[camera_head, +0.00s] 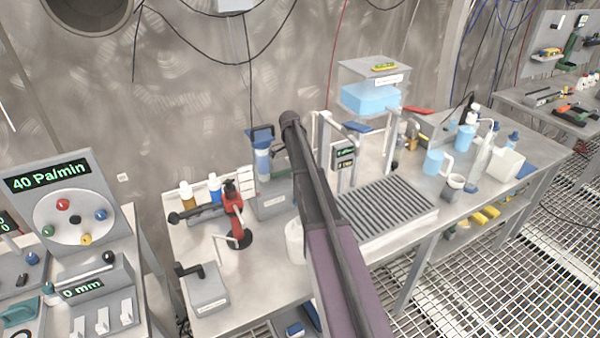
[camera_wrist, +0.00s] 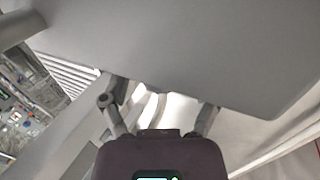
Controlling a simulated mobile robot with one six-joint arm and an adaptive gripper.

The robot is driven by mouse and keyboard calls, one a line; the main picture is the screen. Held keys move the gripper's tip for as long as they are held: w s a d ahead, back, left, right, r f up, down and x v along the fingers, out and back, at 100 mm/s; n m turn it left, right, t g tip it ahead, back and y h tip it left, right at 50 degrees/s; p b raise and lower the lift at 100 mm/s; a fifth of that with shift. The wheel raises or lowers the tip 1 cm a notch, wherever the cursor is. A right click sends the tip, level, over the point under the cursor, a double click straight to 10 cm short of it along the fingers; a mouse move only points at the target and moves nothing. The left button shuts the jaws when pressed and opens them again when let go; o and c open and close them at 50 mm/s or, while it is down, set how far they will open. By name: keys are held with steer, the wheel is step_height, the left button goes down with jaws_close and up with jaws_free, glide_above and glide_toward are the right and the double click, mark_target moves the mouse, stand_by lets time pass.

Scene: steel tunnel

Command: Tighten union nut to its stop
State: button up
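I cannot make out the union nut in either view. In the wrist view, my gripper (camera_wrist: 163,100) has its two fingers spread apart. Their tips reach up to the lower edge of a large smooth grey surface (camera_wrist: 190,50), which fills the upper part of the picture. Pale, bright curved shapes (camera_wrist: 152,108) show between and behind the fingers; I cannot tell what they are or whether the fingers touch anything. In the head view, my dark arm crosses the middle of the bench, and my gripper is hidden.
In the head view, the steel bench (camera_head: 275,285) carries a red-and-black clamp stand (camera_head: 233,215), a ribbed grey tray (camera_head: 385,212), a clear box with blue contents (camera_head: 370,97) and bottles. A control console (camera_head: 60,190) reading "40 Pa/min" stands at left. Grating floor (camera_head: 520,270) lies at right.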

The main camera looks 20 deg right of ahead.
steer(key=shift+s+t+p, duration=0.1)
steer(key=shift+t+p, duration=0.2)
steer(key=shift+t, duration=0.1)
